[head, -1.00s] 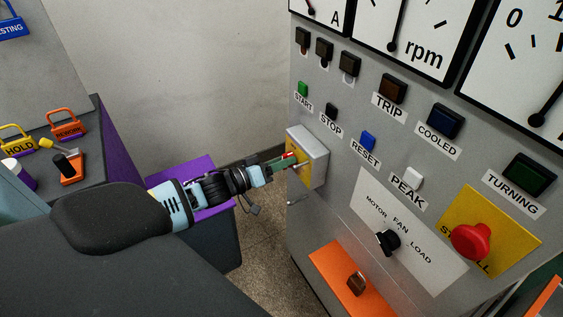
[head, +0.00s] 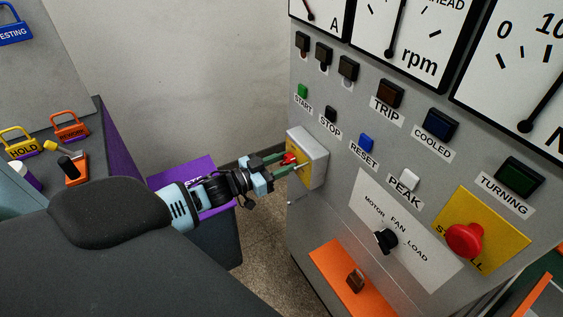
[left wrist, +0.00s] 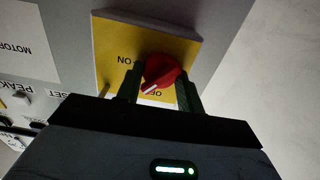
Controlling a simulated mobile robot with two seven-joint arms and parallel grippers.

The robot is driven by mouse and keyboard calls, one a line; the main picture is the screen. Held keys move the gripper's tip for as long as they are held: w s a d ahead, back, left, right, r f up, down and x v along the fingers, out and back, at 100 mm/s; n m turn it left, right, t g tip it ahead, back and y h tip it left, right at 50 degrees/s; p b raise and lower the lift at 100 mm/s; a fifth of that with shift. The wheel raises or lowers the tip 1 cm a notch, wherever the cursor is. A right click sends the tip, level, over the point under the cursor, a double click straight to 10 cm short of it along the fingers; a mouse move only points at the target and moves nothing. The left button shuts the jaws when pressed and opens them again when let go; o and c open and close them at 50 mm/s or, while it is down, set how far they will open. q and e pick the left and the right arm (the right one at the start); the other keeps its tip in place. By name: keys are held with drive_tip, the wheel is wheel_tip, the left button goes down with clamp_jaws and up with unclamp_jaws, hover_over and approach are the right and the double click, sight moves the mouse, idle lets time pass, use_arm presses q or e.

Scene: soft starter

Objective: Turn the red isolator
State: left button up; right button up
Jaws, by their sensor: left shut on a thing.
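The red isolator (head: 289,158) is a round knob on a yellow plate, on the face of a grey box (head: 313,154) at the panel's left edge. In the left wrist view the knob (left wrist: 163,70) has a white pointer mark toward the lower left of that picture. The plate (left wrist: 112,48) shows an upside-down ON label and a partly hidden OFF label. My left gripper (head: 283,164) is shut on the knob. Its green fingers (left wrist: 160,84) lie on either side of the knob. My right gripper is not in view.
A thin metal pin (head: 299,166) sticks out beside the knob. START (head: 303,91), STOP and RESET buttons are nearby on the panel. A red mushroom button (head: 464,240) and a black selector (head: 385,240) sit to the right. A purple-topped bin (head: 180,180) stands below my left arm.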

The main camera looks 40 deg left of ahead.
use_arm(q)
drive_tip(key=m, duration=0.5)
drive_tip(key=shift+m, duration=2.6)
drive_tip(key=o, duration=1)
drive_tip(key=shift+s, duration=0.1)
drive_tip(key=v, duration=0.7)
drive_tip(key=shift+s, duration=0.3)
drive_tip(key=shift+a, duration=0.1)
